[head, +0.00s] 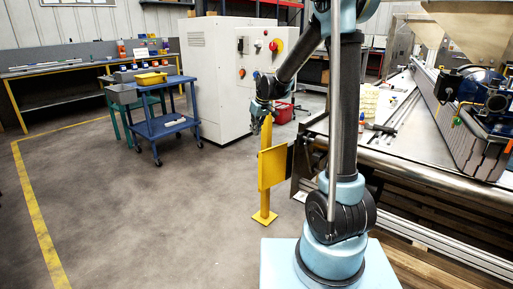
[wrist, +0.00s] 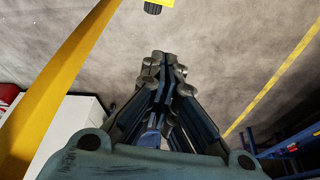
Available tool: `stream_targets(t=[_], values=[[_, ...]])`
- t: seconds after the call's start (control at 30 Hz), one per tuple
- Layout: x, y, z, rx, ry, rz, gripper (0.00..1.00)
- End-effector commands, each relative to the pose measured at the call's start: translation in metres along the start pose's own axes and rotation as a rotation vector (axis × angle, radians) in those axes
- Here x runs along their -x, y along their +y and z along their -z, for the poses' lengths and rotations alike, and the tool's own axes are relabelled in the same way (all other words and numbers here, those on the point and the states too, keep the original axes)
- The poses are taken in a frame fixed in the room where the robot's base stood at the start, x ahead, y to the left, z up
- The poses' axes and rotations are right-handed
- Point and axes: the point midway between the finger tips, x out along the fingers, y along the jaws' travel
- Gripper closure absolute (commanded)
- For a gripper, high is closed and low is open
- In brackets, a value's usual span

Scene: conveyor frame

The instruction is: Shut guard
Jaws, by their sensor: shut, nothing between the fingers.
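The guard is a yellow panel (head: 272,168) standing upright at the left end of the conveyor frame (head: 400,165). My gripper (head: 262,119) is just above the panel, by the top of the yellow post. In the wrist view my gripper (wrist: 165,62) has its fingers together with nothing between them. A yellow bar (wrist: 62,75) runs along its left side, apart from the fingertips in the picture.
A white cabinet (head: 215,75) stands behind my gripper, with a red bin (head: 284,112) at its right. A blue cart (head: 160,126) and a workbench (head: 60,68) are at the left. The floor (head: 130,215) left of the guard is clear.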

Motion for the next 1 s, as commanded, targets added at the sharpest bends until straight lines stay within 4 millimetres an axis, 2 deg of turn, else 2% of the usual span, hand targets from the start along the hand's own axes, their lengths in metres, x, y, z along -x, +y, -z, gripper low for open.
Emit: stream_targets(t=[0.17,0.6,0.9,1.0], values=[[-0.011,-0.001,0.002,0.004,0.001,0.001,1.0],[-0.071,0.0,0.002,0.004,0.001,0.0,1.0],[-0.102,0.0,0.002,0.004,0.001,0.0,1.0],[-0.098,0.0,-0.009,0.002,0.001,0.0,1.0]])
